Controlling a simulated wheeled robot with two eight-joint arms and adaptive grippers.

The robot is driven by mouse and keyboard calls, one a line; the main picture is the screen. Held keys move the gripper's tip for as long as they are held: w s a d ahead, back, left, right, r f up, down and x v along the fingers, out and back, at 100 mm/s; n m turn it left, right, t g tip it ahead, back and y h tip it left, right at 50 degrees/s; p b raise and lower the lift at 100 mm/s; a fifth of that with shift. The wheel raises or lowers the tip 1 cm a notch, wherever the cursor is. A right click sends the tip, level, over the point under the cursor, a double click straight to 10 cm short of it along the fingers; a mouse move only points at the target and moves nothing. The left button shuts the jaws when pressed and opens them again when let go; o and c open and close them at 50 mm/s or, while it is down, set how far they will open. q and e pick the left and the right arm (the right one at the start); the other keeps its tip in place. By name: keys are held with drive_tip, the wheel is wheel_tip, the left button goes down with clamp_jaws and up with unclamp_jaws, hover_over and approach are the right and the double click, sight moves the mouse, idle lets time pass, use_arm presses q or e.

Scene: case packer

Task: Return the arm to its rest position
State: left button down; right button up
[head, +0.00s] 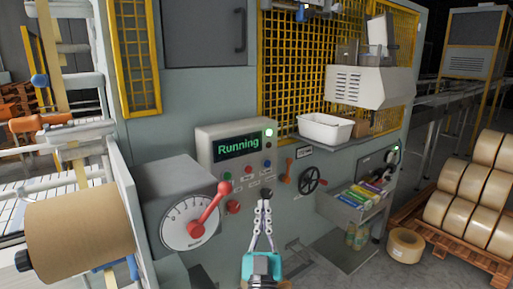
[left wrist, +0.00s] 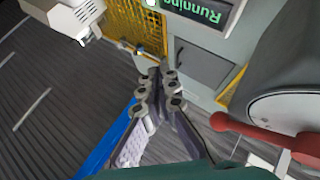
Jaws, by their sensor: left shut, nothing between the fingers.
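My left gripper (head: 265,203) is in the lower middle of the head view, in front of the case packer's grey front. Its fingers are shut together and hold nothing; its teal body is below them. In the left wrist view the fingers (left wrist: 160,80) point up the picture, also closed and empty. The fingertips overlap the panel just below the control box (head: 238,150); whether they touch anything there I cannot tell. The box's display (head: 238,146) reads "Running" and a green light is lit above it. My right gripper is not in view.
A dial with a red lever (head: 208,208) stands left of the gripper; the lever (left wrist: 262,135) also shows in the left wrist view. A black handwheel (head: 310,180), a white bin (head: 325,128) and a shelf of coloured items (head: 362,196) are to the right. Tape rolls (head: 470,185) sit on a pallet.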

use_arm(q)
drive_tip(key=s+a+f+m+g+h, duration=0.2)
drive_tip(key=a+f+g, duration=0.3)
drive_tip(key=f, duration=0.3)
drive_tip(key=s+a+f+m+g+h, duration=0.1)
drive_tip(key=s+a+f+m+g, duration=0.2)
drive_tip(key=f+g, duration=0.35)
drive_tip(key=s+a+f+n+g+y, duration=0.3)
drive_tip(key=s+a+f+g, duration=0.3)
drive_tip(key=s+a+f, duration=0.5)
drive_tip(key=s+f+n, duration=0.1)
drive_tip(key=s+f, duration=0.1)
drive_tip(key=s, duration=0.1)
drive_tip(key=shift+s+a+y, duration=0.2)
drive_tip(key=shift+a+y, duration=0.1)
drive_tip(key=shift+y, duration=0.1)
drive_tip(key=shift+f, duration=0.1)
